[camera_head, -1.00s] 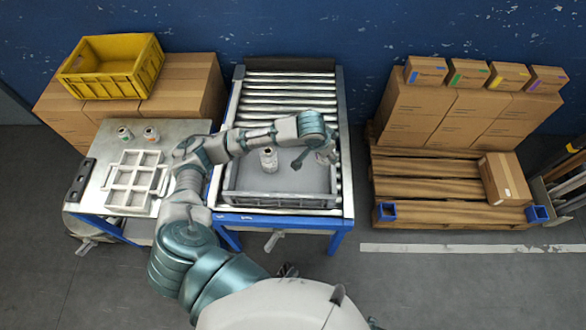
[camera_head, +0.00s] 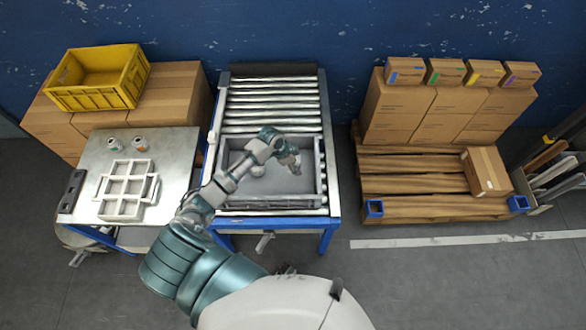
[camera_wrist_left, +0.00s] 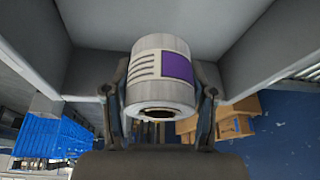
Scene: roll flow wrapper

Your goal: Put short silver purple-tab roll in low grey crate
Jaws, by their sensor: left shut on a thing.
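The short silver roll with a purple tab (camera_wrist_left: 150,65) sits between the fingers of my left gripper (camera_wrist_left: 160,105) in the left wrist view. The gripper is shut on it. In the head view my left gripper (camera_head: 262,166) is inside the low grey crate (camera_head: 275,202), and the arm partly hides the roll there. Grey crate walls surround the roll in the wrist view. I cannot tell whether the roll touches the crate floor. My right gripper is not in view.
The crate stands on a roller conveyor (camera_head: 270,105). On the left, a metal table holds a pale divided tray (camera_head: 127,190) and two small rolls (camera_head: 127,145). A yellow crate (camera_head: 100,78) sits on cartons behind. A pallet with boxes (camera_head: 430,190) stands right.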

